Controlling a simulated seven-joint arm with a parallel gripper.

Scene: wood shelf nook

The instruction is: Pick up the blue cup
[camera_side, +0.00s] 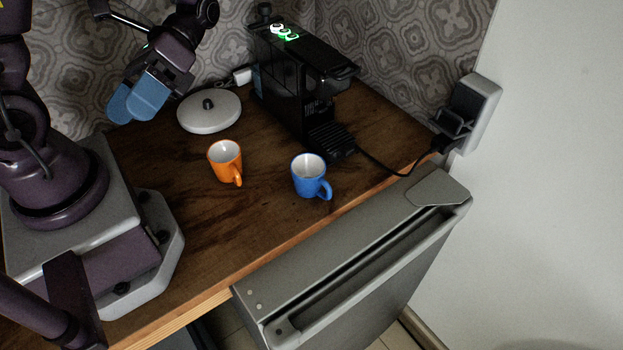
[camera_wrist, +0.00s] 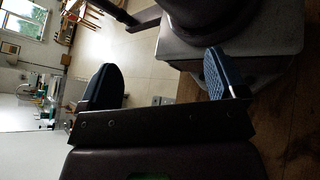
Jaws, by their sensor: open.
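The blue cup (camera_side: 308,177) stands upright on the wooden counter in the side view, its handle toward the lower right. My gripper (camera_side: 137,101) is at the upper left of the side view, raised and well apart from the cup. Its two blue fingers also show in the wrist view (camera_wrist: 160,80), spread wide with nothing between them. The cup is not in the wrist view.
An orange cup (camera_side: 225,162) stands left of the blue cup. A black coffee machine (camera_side: 300,85) with a plugged-in cable is behind them. A round white lidded object (camera_side: 209,112) sits near the wall. The wooden counter (camera_side: 215,235) is clear in front.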

